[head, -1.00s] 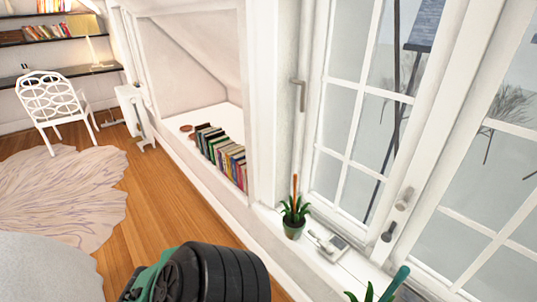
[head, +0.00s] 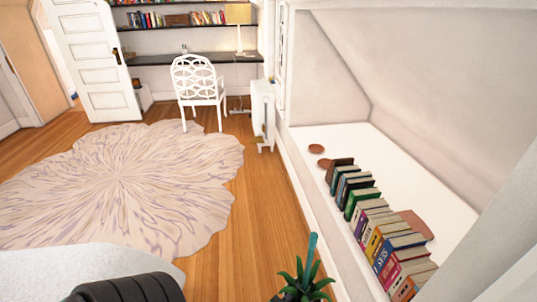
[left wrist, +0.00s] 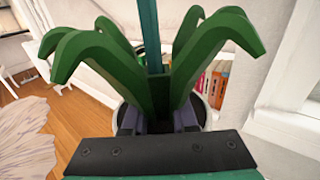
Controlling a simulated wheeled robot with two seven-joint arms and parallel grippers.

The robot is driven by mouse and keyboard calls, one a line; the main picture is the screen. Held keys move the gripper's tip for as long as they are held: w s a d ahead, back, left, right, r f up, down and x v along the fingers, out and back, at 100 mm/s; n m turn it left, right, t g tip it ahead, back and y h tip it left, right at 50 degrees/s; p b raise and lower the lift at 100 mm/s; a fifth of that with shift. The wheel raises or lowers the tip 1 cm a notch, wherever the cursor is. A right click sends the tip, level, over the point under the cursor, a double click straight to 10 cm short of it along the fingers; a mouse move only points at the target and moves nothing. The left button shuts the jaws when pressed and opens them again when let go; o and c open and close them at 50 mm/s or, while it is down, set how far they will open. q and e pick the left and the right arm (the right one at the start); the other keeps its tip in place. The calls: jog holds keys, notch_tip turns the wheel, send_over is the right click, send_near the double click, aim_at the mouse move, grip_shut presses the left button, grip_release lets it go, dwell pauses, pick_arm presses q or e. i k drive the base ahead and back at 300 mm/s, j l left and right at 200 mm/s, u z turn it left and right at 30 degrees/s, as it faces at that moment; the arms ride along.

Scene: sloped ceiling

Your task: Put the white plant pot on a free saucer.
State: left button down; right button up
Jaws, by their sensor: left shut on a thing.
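A plant with thick green leaves (head: 305,284) and a teal stake shows at the bottom edge of the head view; its pot is cut off there. In the left wrist view the pot's pale whitish rim (left wrist: 209,112) shows behind the leaves. My left gripper (left wrist: 158,122) is shut on this white plant pot. Two small round brown saucers, a nearer one (head: 325,163) and a farther one (head: 316,148), lie on the white ledge and look empty. A larger brown saucer (head: 415,222) lies partly hidden behind the books. My right gripper is not in view.
A row of upright books (head: 375,225) stands along the front of the white ledge (head: 375,150), under a sloped ceiling. A white radiator (head: 263,112) stands beyond the ledge's far end. A chair (head: 196,85) and a rug (head: 120,185) are farther left. Wooden floor beside the ledge is clear.

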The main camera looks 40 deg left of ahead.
aim_at(327, 166)
jog(key=i+j+u, duration=0.1)
jog(key=i+j, duration=0.4)
jog(key=j, duration=0.25)
jog(key=i+j+u, duration=0.1)
jog(key=i+j, duration=0.4)
jog(key=j, duration=0.15)
jog(key=i+j+u, duration=0.1)
jog(key=i+j, duration=1.1)
jog(key=i+j+z, duration=0.1)
jog(key=z, duration=1.45)
jog(key=i+j, duration=0.05)
